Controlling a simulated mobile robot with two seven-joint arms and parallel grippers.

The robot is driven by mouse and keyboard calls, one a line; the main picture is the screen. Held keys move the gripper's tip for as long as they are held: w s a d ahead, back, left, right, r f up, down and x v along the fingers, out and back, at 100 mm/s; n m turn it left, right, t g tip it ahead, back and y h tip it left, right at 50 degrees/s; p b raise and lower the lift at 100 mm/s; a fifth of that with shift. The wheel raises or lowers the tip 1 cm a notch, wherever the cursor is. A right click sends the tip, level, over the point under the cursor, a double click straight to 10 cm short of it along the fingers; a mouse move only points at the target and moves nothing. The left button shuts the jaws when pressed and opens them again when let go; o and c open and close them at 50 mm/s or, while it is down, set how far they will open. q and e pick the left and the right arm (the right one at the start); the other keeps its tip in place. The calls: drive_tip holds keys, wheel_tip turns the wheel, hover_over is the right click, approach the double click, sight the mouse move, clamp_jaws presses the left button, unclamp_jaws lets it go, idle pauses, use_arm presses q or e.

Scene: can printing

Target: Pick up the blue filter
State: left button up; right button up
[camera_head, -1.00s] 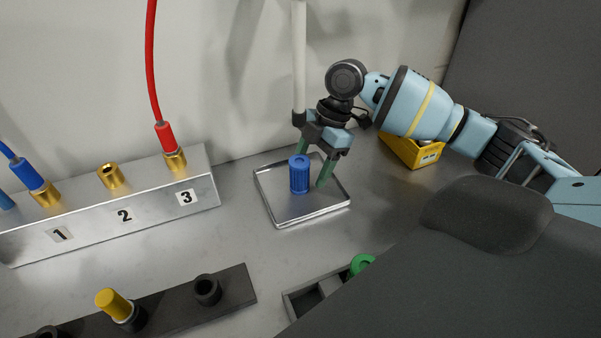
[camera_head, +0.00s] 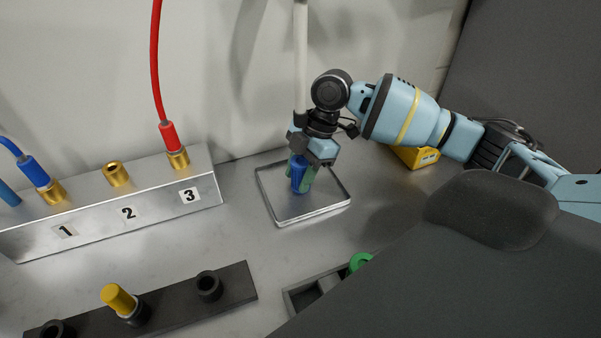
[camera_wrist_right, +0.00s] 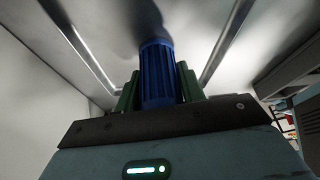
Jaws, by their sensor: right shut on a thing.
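The blue filter (camera_head: 298,174) is a ribbed blue cylinder over the shallow metal tray (camera_head: 318,212). My right gripper (camera_head: 304,180) comes down on it from above, shut on it with its green fingers on either side. In the right wrist view the filter (camera_wrist_right: 158,72) is between the two green fingers of the right gripper (camera_wrist_right: 160,90). The filter looks slightly tilted in the head view. I cannot tell whether its lower end touches the tray. My left gripper is not in view.
A metal block (camera_head: 100,219) numbered 1 to 3 stands at left, with red (camera_head: 169,136) and blue (camera_head: 34,172) hose plugs. A black rack (camera_head: 180,302) with a yellow filter (camera_head: 117,298) lies in front. A yellow bin (camera_head: 416,157) is behind my right arm. A green part (camera_head: 359,262) sits in a dark tray.

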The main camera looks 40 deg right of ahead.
drive_tip(key=d+r+b, duration=0.1)
drive_tip(key=d+r, duration=0.7)
drive_tip(key=d, duration=0.6)
drive_tip(key=shift+s, duration=0.25)
